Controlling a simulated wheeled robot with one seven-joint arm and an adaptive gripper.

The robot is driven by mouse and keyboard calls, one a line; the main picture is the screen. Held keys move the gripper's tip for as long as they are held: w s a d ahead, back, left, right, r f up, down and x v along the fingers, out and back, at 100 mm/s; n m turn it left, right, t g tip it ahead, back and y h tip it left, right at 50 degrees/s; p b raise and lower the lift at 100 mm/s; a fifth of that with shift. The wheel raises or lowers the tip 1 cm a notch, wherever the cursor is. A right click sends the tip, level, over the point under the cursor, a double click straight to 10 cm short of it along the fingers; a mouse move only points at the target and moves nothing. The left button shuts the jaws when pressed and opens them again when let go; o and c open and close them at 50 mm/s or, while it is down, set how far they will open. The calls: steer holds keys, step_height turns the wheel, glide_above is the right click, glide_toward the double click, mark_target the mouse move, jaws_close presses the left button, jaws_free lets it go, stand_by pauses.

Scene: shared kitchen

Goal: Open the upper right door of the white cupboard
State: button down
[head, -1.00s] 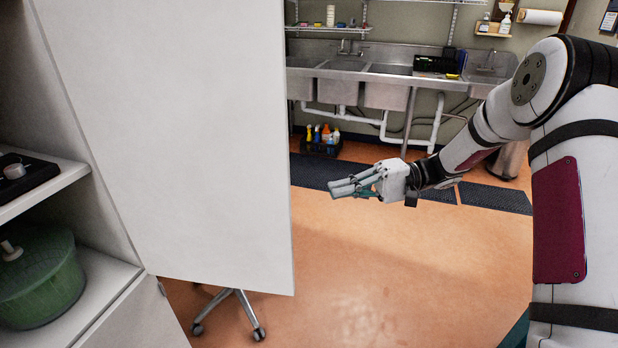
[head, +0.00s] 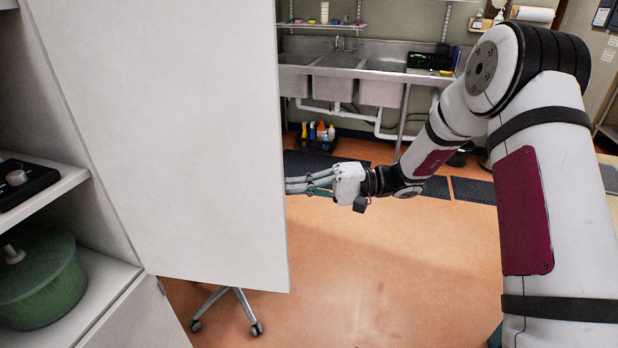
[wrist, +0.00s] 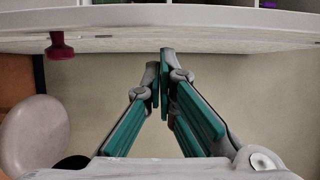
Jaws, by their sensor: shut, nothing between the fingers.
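The upper right door (head: 165,140) of the white cupboard (head: 105,290) stands swung open in the head view, hinged beside the shelves at left. My gripper (head: 290,186) is at the door's free right edge, and its fingertips reach to or just behind that edge. I cannot tell whether they touch it. In the wrist view my gripper (wrist: 163,75) has its teal-padded fingers together and empty. The door's pale edge (wrist: 170,17) runs across the top of that view, just beyond the fingertips. A dark red knob (wrist: 60,47) sticks out from the door at left.
The open cupboard shelves hold a green lidded pot (head: 40,280) and a black item (head: 22,182). A wheeled chair base (head: 228,308) stands on the floor below the door. A steel sink (head: 350,70) lines the back wall.

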steer(key=shift+s+a, duration=0.15)
steer(key=shift+s, duration=0.45)
